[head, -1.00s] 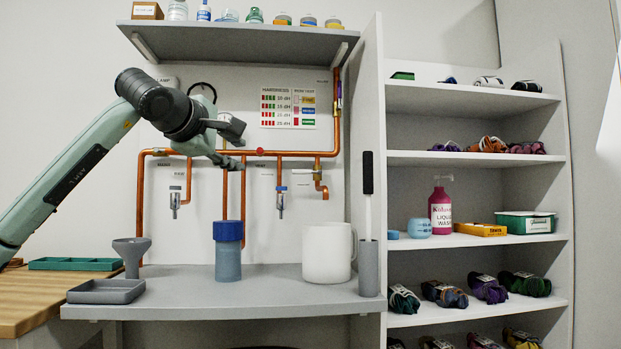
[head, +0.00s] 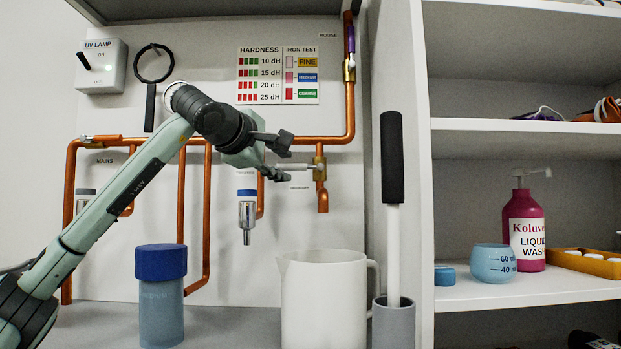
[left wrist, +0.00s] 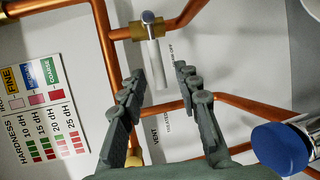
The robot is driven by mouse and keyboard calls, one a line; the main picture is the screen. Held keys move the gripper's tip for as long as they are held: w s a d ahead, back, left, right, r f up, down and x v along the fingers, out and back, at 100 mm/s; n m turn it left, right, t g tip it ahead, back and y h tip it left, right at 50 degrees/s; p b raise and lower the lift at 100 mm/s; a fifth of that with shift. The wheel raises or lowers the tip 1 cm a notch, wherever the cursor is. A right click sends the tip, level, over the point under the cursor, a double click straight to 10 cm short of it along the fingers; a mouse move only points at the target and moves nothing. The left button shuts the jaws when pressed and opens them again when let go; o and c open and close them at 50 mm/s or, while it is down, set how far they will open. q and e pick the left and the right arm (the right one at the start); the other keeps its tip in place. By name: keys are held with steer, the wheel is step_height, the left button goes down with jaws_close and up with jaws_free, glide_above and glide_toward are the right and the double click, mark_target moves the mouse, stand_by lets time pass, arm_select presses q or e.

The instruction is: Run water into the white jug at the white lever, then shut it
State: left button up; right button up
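The white lever (head: 300,167) sticks out to the left from a brass valve (head: 319,167) on a copper pipe. The pipe's open lower end (head: 323,203) points down above the white jug (head: 325,305), which stands upright on the grey counter. The inside of the jug is hidden, and no water stream shows. My left gripper (head: 285,158) is open at the lever's free end. In the left wrist view the white lever (left wrist: 155,65) points into the gap between the open fingers (left wrist: 162,78), apart from both. My right gripper is not in view.
A blue-capped filter vessel (head: 161,305) stands left of the jug. A brush with a black handle (head: 392,160) stands in a grey holder (head: 393,325) close right of the jug. Copper pipes (head: 180,215) run along the wall.

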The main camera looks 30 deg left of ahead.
arm_select(q)
steer(key=shift+w, duration=0.2)
steer(key=shift+w+a, duration=0.1)
steer(key=shift+w, duration=0.2)
steer(key=x, duration=0.6)
steer(key=shift+w, duration=0.4)
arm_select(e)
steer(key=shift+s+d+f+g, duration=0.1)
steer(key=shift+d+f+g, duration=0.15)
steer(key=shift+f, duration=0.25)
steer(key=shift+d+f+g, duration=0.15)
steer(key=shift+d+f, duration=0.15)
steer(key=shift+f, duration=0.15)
arm_select(q)
steer(key=shift+c, duration=0.3)
jaws_close()
